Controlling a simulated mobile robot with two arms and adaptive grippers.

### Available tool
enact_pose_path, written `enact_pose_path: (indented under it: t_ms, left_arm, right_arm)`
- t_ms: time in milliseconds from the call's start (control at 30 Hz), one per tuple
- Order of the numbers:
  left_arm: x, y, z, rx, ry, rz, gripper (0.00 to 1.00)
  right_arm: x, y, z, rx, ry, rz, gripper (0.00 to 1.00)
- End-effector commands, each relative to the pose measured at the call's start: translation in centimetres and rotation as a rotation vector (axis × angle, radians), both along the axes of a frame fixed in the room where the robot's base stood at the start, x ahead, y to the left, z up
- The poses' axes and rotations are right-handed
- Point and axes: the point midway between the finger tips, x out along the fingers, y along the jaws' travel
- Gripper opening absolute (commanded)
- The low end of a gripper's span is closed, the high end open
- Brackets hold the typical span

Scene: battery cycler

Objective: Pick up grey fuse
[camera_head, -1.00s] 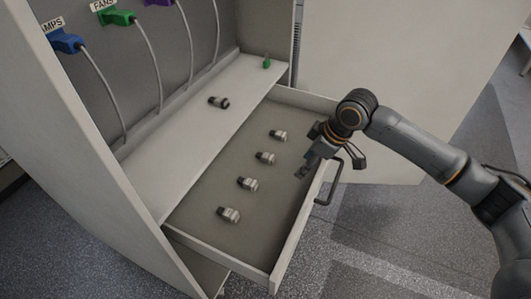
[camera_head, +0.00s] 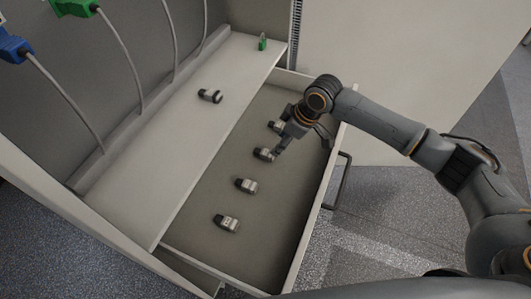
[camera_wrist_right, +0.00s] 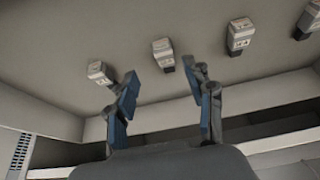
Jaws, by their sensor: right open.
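Several grey fuses lie in a row on the floor of the open drawer. In the head view these are a far fuse (camera_head: 275,127) partly behind my gripper, a second fuse (camera_head: 264,154), a third fuse (camera_head: 246,185) and the nearest fuse (camera_head: 227,222). My right gripper (camera_head: 279,151) is over the drawer, close beside the second fuse. In the right wrist view the gripper (camera_wrist_right: 163,78) is open with nothing between its fingers. One fuse (camera_wrist_right: 163,54) appears beyond the gap between the fingertips, and another fuse (camera_wrist_right: 101,72) is near the left finger. My left gripper is out of view.
The drawer's front wall (camera_head: 316,215) and its handle (camera_head: 342,182) are on the right. A dark-ended fuse (camera_head: 210,96) and a small green part (camera_head: 262,43) are on the shelf (camera_head: 185,135). Cables hang from blue and green plugs (camera_head: 75,7) at the upper left.

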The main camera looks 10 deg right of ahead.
Motion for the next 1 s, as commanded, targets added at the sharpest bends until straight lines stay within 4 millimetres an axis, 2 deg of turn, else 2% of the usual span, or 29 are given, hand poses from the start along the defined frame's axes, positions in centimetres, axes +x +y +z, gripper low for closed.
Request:
enact_pose_path:
  t_ms: [133, 267, 400, 600, 833, 867, 1000]
  left_arm:
    - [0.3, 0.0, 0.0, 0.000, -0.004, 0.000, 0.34]
    - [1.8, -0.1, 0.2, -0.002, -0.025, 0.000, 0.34]
    - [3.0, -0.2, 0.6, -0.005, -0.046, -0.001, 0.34]
    - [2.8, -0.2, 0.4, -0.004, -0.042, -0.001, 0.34]
    - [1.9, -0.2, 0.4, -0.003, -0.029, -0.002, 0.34]
    - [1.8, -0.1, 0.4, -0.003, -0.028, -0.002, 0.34]
    - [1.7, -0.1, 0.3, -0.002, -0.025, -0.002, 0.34]
  right_arm:
    - [0.3, 0.4, -1.2, 0.000, 0.000, 0.001, 0.53]
    - [0.3, 0.9, -2.0, -0.001, 0.001, 0.001, 0.53]
    - [0.5, 2.1, -3.9, -0.001, 0.002, 0.001, 0.53]
    - [0.9, 2.6, -5.9, -0.001, 0.001, -0.001, 0.53]
    - [0.9, 2.7, -6.0, -0.001, 0.000, 0.000, 0.53]
    - [0.9, 2.7, -6.0, -0.001, 0.000, 0.000, 0.49]
    - [0.9, 2.7, -6.0, -0.001, 0.000, 0.000, 0.20]
